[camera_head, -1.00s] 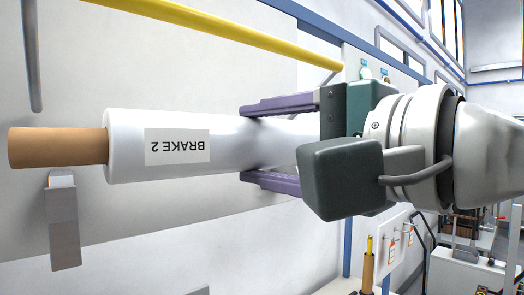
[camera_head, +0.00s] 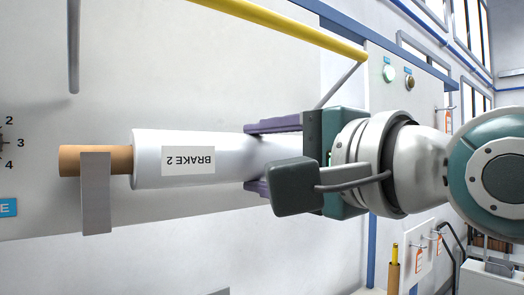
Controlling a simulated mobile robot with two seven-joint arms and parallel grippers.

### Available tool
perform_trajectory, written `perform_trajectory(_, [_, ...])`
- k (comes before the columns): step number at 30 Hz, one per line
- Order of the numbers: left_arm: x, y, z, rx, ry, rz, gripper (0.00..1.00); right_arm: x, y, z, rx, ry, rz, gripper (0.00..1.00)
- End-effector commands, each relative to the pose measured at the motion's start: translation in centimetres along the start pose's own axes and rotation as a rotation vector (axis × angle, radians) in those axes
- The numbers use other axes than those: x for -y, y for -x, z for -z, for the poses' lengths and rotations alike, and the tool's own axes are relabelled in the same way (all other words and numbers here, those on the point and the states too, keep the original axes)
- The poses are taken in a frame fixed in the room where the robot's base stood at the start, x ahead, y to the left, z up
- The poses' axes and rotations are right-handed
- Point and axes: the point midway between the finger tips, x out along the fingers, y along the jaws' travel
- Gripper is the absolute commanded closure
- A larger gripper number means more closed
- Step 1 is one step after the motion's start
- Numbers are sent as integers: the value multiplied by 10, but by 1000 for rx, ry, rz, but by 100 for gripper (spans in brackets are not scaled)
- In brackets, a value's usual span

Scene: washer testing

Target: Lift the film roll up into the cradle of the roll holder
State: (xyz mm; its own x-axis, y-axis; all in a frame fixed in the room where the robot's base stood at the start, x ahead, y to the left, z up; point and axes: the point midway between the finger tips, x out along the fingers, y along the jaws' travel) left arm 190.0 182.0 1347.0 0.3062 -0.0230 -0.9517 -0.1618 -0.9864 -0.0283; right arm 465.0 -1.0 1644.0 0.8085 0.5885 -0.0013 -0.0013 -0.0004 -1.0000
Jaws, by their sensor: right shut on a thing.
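The film roll (camera_head: 225,158) is white on a brown core (camera_head: 75,160) and carries an upside-down "BRAKE 2" label. It lies roughly level across the middle of the view. My right gripper (camera_head: 252,158) comes in from the right, with its purple fingers shut on the roll, one above and one below. A grey upright bracket (camera_head: 96,205), seemingly part of the roll holder, stands in front of the core's left end and covers part of it. Whether the core touches it I cannot tell. The roll's right end is hidden by my gripper. My left gripper is out of view.
A yellow bar (camera_head: 290,30) runs above the roll, with thin grey rods near it. A pale panel with a numbered dial (camera_head: 5,142) is behind at left. Signal lamps (camera_head: 390,73) are on the panel at right. Below the roll is clear.

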Motion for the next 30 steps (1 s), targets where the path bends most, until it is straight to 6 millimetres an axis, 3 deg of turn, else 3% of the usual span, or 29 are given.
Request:
perform_trajectory(9, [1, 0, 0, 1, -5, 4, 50, 1, 0, 0, 0, 0, 6, 100])
perform_trajectory(10, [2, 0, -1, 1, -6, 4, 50, 1, 0, 0, 0, 0, 6, 32])
perform_trajectory(18, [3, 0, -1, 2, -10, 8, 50, 0, 0, 0, 0, 0, 4, 1])
perform_trajectory(30, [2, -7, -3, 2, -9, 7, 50, -4, 9, 1, -1, -1, -1, 0])
